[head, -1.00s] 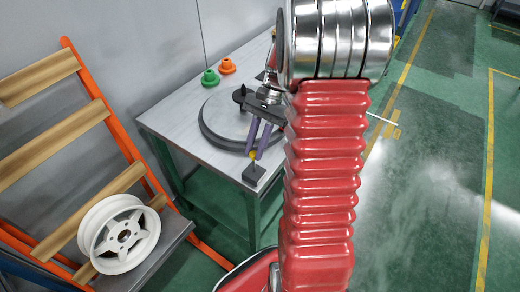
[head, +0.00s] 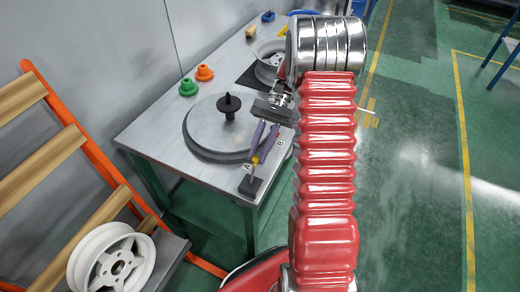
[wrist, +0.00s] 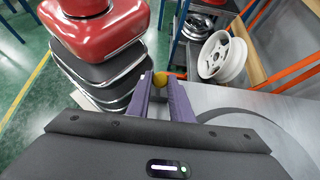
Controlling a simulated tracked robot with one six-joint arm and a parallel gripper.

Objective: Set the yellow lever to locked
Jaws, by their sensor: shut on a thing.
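The yellow lever (head: 255,160) stands on a small dark block (head: 250,187) at the near corner of the grey table. Its yellow knob (wrist: 161,77) also shows in the wrist view, between my fingertips. My gripper (head: 258,156) has purple fingers that reach down to the lever from the upper right and are shut on its knob. White tags marked A (head: 248,167) and B (head: 280,142) sit near the lever. The fingers partly hide the lever, and I cannot tell which tag means locked.
A round grey turntable with a black spindle (head: 229,106) stands just behind the lever. A wheel (head: 272,54) lies farther back. A white wheel (head: 113,259) rests by the orange rack at left.

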